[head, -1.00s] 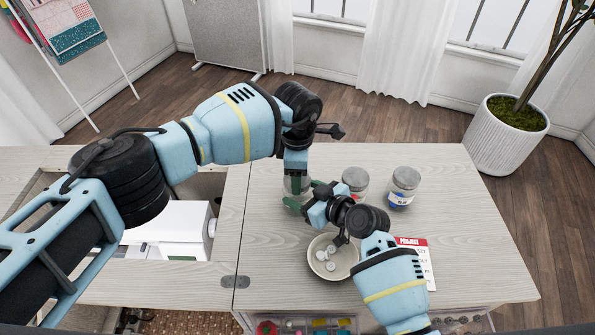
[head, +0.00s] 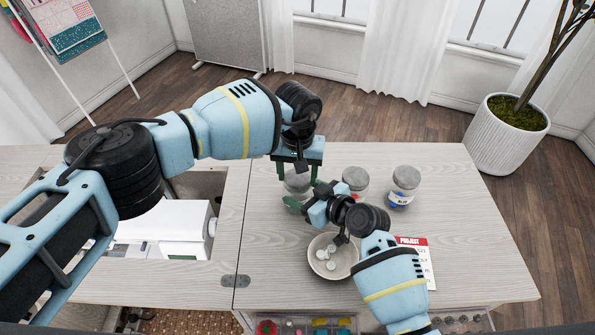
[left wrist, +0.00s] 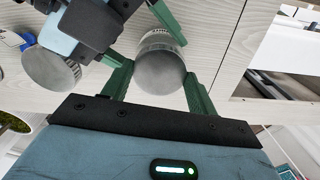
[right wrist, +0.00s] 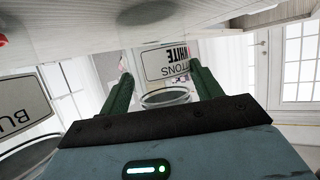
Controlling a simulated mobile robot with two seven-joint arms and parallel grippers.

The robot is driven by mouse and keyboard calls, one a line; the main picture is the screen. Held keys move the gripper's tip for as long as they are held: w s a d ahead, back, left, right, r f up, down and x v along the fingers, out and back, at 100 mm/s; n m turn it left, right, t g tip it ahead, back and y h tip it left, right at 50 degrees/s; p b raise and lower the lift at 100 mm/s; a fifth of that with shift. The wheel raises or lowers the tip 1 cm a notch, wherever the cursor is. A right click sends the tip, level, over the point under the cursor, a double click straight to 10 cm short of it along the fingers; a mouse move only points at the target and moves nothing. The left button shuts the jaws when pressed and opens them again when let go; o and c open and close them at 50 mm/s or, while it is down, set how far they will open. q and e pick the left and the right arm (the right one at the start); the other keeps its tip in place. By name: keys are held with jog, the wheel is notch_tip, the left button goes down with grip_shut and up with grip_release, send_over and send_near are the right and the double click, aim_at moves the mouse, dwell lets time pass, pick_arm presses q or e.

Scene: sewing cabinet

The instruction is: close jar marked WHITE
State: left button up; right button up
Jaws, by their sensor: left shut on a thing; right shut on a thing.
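The jar marked WHITE (right wrist: 167,62) is clear glass with a grey round lid. Its label shows in the right wrist view, between my right gripper's fingers (right wrist: 158,85). In the head view the jar (head: 297,184) stands left of the other jars, partly hidden by my grippers. My right gripper (head: 304,196) is shut on the jar's body from the front right. My left gripper (head: 299,172) points down from above and is shut on the lid. In the left wrist view the lid (left wrist: 159,72) sits between its green fingers (left wrist: 158,85), over the jar's mouth. I cannot tell how tightly the lid sits.
A jar with red contents (head: 355,181) and one with blue contents (head: 404,188) stand to the right, both lidded. A bowl (head: 318,274) with white buttons and a PROJECT card (head: 420,262) lie in front. A white sewing machine (head: 170,230) is at the left.

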pick_arm(q)
jog(key=m, duration=0.5)
jog(key=o, duration=0.9)
jog(key=shift+r, duration=0.15)
jog(key=shift+r, duration=2.15)
jog(key=shift+c, duration=0.2)
